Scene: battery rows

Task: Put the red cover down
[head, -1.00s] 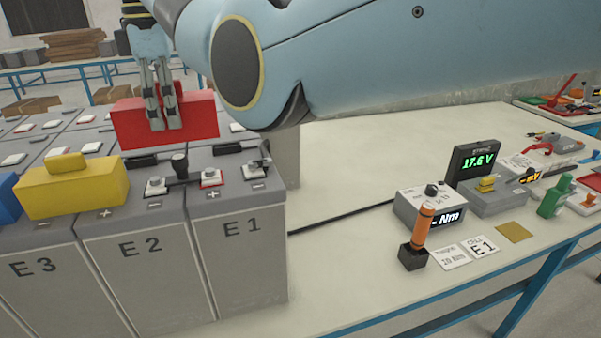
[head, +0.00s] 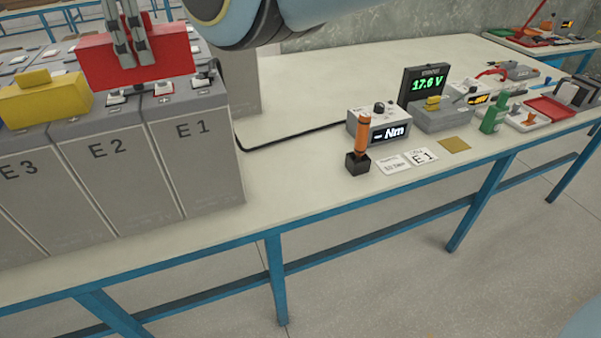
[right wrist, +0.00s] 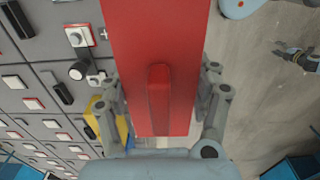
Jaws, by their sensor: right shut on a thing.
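My right gripper (head: 137,62) is shut on the red cover (head: 170,67). It holds the cover upside-level over the tops of cells E2 (head: 108,150) and E1 (head: 195,150), just behind their front terminals. I cannot tell whether the cover touches the cells. In the right wrist view the red cover (right wrist: 155,30) fills the middle, with its raised handle bar between the fingers. A small grey gripper-like part (right wrist: 300,58) shows at the right edge of that view, likely my left gripper. Its jaws are not clear.
A yellow cover (head: 45,98) sits on the cells at left. Right of E1 the pale bench (head: 300,165) has free room, crossed by a black cable. An orange-handled tool (head: 361,140), a Nm box (head: 378,125) and a 17.6 V meter (head: 425,85) stand further right.

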